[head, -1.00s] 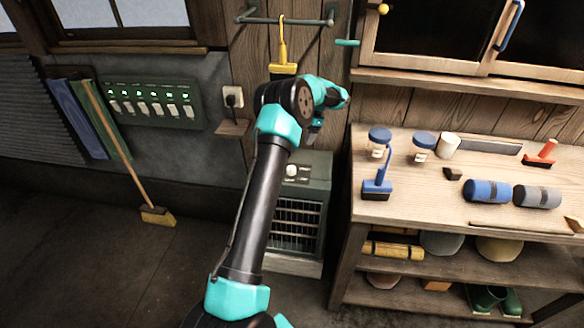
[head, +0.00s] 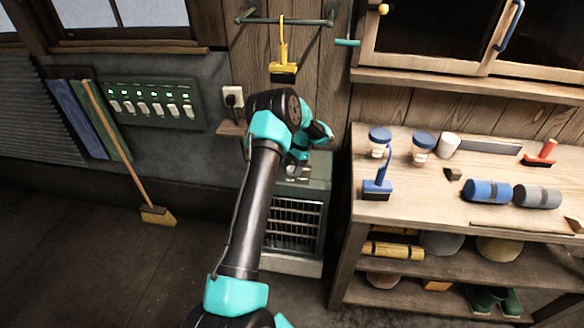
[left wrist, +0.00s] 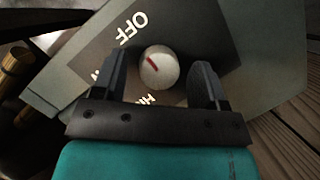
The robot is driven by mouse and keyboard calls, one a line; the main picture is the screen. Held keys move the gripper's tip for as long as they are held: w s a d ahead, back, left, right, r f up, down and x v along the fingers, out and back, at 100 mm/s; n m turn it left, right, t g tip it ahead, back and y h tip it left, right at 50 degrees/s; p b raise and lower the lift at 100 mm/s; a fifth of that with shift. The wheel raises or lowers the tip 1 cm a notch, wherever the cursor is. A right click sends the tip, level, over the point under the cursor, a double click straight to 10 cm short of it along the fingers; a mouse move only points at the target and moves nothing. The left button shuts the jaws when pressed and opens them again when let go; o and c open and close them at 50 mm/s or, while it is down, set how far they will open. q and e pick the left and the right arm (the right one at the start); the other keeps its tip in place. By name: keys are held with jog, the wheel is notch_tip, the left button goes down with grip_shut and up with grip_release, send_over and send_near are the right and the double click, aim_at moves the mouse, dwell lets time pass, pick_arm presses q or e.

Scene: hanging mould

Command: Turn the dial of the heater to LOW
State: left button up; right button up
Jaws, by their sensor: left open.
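The heater (head: 292,228) is a grey-green box with a front grille, standing on a base against the back wall. Its round white dial (left wrist: 158,68) shows in the left wrist view, with a red mark slanting to the upper left, toward the side of the OFF label (left wrist: 130,29). Another label below the dial is partly hidden by my gripper. My left gripper (head: 297,173) is at the heater's top panel in the head view. In the left wrist view its open fingers (left wrist: 161,62) lie either side of the dial, with gaps showing. Contact is not visible. My right gripper is out of view.
The wooden workbench (head: 420,214) with jars, brushes and rolls stands right of the heater. A small wall shelf (head: 232,128) and socket (head: 233,97) are to the left. A yellow brush (head: 283,72) hangs above. The floor at left is mostly clear.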

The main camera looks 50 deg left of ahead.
pick_arm(q)
jog(key=c, duration=0.9)
jog(key=n+h, duration=0.1)
jog(key=n, duration=0.2)
jog(key=n+h, duration=0.1)
jog(key=n, duration=0.2)
jog(key=shift+a+t, duration=0.15)
jog(key=shift+t, duration=0.15)
jog(key=n+h, duration=0.1)
jog(key=n, duration=0.1)
jog(key=n+t+h, duration=0.1)
jog(key=n, duration=0.2)
jog(key=shift+n, duration=0.3)
dwell(0.4)
jog(key=o, duration=0.9)
